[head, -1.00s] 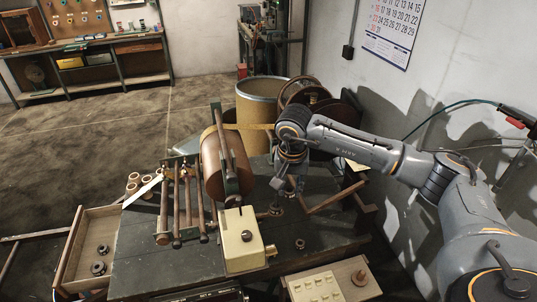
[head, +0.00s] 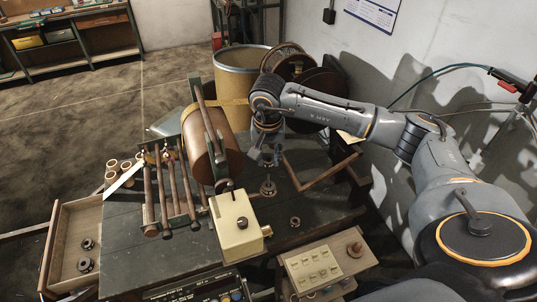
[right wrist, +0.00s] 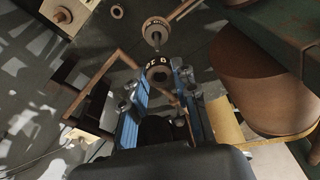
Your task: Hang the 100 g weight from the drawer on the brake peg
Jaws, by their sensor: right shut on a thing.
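My right gripper (head: 267,158) is shut on a small dark round weight (right wrist: 158,71), which sits between the blue fingers in the right wrist view. Pale lettering shows on its rim, but I cannot read it fully. Close by is an upright peg (right wrist: 156,38) on a round base with markings; in the head view this base (head: 268,188) stands on the dark bench, just below the gripper. The weight appears apart from the peg. The open drawer (head: 60,238) at left holds two dark weights (head: 88,243). My left gripper is not in view.
The brown drum (head: 208,150) stands left of my right gripper, and a bent wooden crank (head: 320,175) lies to its right. A cream box (head: 236,226), a small ring (head: 295,222) and a button panel (head: 314,266) are nearer the front. The bench's front left is clear.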

